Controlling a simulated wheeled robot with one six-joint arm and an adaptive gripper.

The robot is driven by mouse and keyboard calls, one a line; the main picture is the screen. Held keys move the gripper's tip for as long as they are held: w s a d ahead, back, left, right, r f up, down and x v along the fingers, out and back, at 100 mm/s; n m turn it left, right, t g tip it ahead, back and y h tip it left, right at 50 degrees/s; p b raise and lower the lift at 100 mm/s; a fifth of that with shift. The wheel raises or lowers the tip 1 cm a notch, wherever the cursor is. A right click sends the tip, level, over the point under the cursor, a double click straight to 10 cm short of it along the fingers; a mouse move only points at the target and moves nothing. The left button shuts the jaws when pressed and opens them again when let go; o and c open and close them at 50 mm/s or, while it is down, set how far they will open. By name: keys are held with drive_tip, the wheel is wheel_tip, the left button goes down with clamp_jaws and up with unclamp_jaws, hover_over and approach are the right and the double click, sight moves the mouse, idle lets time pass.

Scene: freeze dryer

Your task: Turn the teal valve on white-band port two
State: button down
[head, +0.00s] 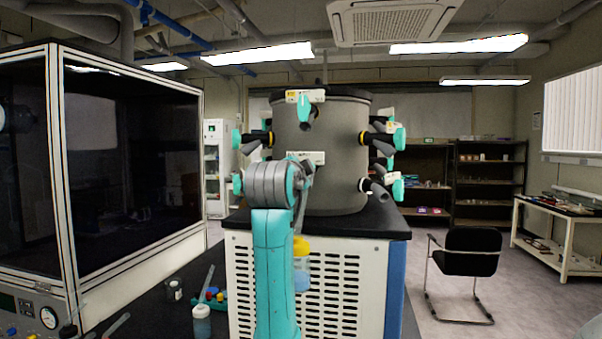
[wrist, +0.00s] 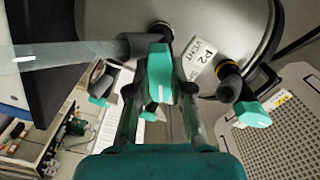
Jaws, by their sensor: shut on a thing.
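The teal valve (wrist: 159,72) of the port beside the label reading "P2 VENT" (wrist: 199,58) is in the middle of the wrist view. My gripper (wrist: 160,100) has its two grey fingers on either side of this valve's handle and is shut on it. The port's dark stem (wrist: 160,33) rises from the grey drum behind it; its band colour is not clear. In the head view the grey drum (head: 340,150) stands on the freeze dryer, and my arm covers the front of it. My gripper and the held valve are mostly hidden there.
Other ports with teal valves surround the drum, including a yellow-banded one (wrist: 229,68) close by on the right in the wrist view. A translucent tube (wrist: 70,52) extends left. A yellow-capped bottle (head: 301,247) is beside my arm. A glass-fronted cabinet (head: 130,150) stands left.

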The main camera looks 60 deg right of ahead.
drive_tip(key=c, duration=1.3)
unclamp_jaws()
drive_tip(key=shift+a, duration=0.15)
drive_tip(key=v, duration=1.1)
drive_tip(key=shift+s+a, duration=0.2)
drive_tip(key=shift+a, duration=0.15)
